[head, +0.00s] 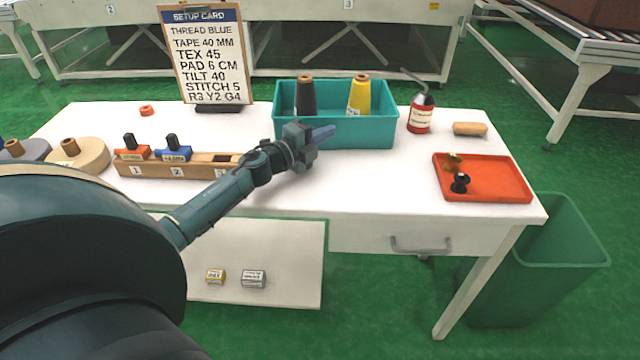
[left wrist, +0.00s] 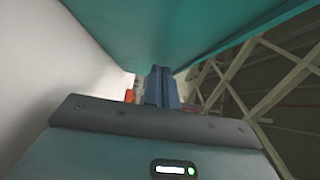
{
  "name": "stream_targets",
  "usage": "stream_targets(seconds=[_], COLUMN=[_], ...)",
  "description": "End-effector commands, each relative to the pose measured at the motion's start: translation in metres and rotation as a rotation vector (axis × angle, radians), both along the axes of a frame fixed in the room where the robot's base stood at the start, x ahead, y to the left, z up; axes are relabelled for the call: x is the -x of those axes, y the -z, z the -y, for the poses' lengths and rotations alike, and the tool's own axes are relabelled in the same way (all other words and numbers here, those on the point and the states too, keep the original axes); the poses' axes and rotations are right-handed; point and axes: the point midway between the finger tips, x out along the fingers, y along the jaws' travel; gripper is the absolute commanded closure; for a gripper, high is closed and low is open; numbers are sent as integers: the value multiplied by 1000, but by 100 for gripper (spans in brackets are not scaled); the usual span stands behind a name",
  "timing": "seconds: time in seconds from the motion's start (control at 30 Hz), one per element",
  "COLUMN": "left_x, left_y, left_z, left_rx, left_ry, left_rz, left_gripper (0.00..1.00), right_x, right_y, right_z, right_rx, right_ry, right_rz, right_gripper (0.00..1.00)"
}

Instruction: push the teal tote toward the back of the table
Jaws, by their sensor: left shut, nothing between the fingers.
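The teal tote (head: 365,133) stands on the white table (head: 310,187), back of centre. A black thread cone (head: 306,97) and a yellow thread cone (head: 359,97) stand inside it. My left gripper (head: 322,133) is shut and empty, with its fingertips at the tote's front wall; I cannot tell if they touch it. In the left wrist view the shut fingers (left wrist: 161,88) point ahead, with the teal tote (left wrist: 180,30) filling the top of the picture close by. My right gripper is not in view.
A wooden holder (head: 200,167) with red and blue pieces stands left of the gripper. A setup card (head: 205,55) stands behind. The front middle of the table is clear.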

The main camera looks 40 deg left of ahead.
Motion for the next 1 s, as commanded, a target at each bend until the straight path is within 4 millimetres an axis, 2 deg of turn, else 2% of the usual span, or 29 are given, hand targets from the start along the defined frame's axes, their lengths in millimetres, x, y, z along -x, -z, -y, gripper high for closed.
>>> stream_targets(seconds=[0.13, 0.23, 0.37, 0.6, 0.7, 0.83, 1.0], left_x=[0, 0, 0, 0, 0, 0, 0], left_y=[-1, -10, -33, -79, -91, -100, -100], left_z=[0, -1, 0, 0, 0, 0, 0], left_rx=[-1, -4, -6, -5, -5, -1, 0], left_ry=[0, 0, 1, 2, 2, 0, 0], left_rz=[0, 2, 2, 2, 1, 1, 0], left_gripper=[100, 100, 100, 100, 100, 100, 100], right_x=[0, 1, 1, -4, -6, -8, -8], right_y=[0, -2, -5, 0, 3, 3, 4], right_z=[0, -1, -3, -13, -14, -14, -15], right_rx=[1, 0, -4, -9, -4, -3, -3], right_ry=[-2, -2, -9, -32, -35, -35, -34], right_rz=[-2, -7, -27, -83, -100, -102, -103], right_gripper=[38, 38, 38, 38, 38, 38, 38])
